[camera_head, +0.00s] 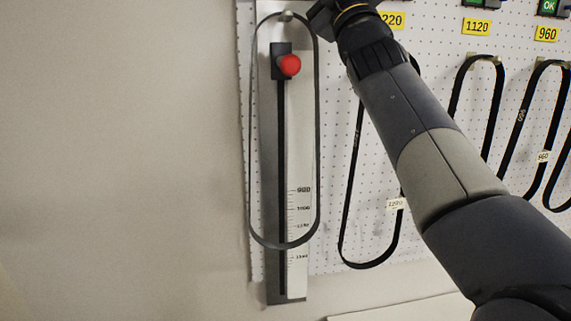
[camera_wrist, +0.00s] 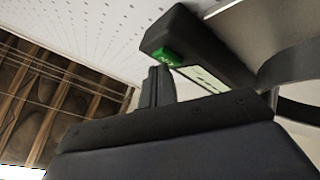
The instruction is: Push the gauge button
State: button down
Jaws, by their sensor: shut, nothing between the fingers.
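The gauge (camera_head: 299,150) is a tall scaled plate on the wall with a dark slot and a red round knob (camera_head: 290,66) on a dark slider near its top. A black belt (camera_head: 252,150) hangs in a long loop around the gauge's upper peg. In the wrist view a dark box (camera_wrist: 200,45) carries a small green button (camera_wrist: 166,57) and a pale display strip. My gripper (camera_wrist: 158,72) is shut and empty, its fingertips just below the green button; I cannot tell if they touch it. In the head view the fingertips are hidden past the top edge.
A white pegboard (camera_head: 425,110) holds several more belts (camera_head: 345,190) on hooks to the right, under yellow number labels (camera_head: 477,27) and green OK displays (camera_head: 548,6). The plain wall (camera_head: 120,150) left of the gauge is clear. A pale ledge (camera_head: 400,308) lies below.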

jog(key=shift+s+d, duration=0.1)
jog(key=shift+s, duration=0.5)
jog(key=shift+b, duration=0.3)
jog(key=s, duration=0.3)
jog(key=s+d+b, duration=0.1)
jog(key=s, duration=0.1)
jog(key=shift+s+d, duration=0.1)
jog(key=shift+s, duration=0.3)
jog(key=shift+d, duration=0.1)
dwell(0.8)
